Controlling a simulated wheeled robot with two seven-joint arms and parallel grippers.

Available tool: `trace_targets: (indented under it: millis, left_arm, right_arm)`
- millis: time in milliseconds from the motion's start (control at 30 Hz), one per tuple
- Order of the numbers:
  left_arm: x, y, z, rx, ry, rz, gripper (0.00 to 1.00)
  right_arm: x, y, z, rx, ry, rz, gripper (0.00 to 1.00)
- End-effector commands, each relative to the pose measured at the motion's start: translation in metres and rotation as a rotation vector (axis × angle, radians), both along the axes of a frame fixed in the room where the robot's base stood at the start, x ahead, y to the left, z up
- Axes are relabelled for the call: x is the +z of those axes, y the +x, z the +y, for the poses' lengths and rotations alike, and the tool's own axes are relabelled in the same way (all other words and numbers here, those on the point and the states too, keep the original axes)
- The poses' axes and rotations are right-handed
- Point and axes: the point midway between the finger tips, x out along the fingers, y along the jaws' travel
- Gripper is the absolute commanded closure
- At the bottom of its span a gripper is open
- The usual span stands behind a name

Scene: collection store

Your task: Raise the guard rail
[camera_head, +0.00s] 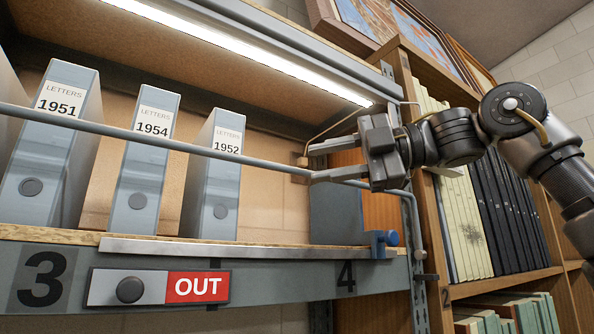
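The guard rail (200,151) is a thin grey bar running across the front of the shelf, in front of the binders. At its right end it bends down beside the upright. My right gripper (313,163) comes in from the right, its fingers pointing left and spread apart. The rail passes at its lower finger, partly hidden by it; I cannot tell whether they touch. A small blue knob on a bracket (378,243) sits at the right end of the shelf edge, below the gripper. My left gripper is out of view.
Grey binders labelled 1951 (50,150), 1954 (145,165) and 1952 (215,180) stand behind the rail. A wooden bead (302,160) on a thin cord or rod is by the upper fingertip. A bookcase (409,90) is on the right; a lit lamp (250,50) runs overhead.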

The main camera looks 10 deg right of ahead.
Motion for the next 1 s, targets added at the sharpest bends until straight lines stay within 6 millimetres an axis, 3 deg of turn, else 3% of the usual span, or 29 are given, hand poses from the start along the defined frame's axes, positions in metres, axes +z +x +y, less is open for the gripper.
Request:
trace_targets:
  millis: [100, 300, 1000]
  left_arm:
    - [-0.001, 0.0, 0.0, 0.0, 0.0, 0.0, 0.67]
    - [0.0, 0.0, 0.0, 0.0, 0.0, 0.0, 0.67]
    - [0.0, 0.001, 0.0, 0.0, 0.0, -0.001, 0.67]
  right_arm:
    - [0.003, -0.006, -0.019, -0.001, 0.0, -0.001, 0.67]
    - [0.004, -0.012, -0.034, 0.0, 0.0, 0.0, 0.67]
    - [0.005, -0.013, -0.036, 0.001, 0.0, -0.001, 0.67]
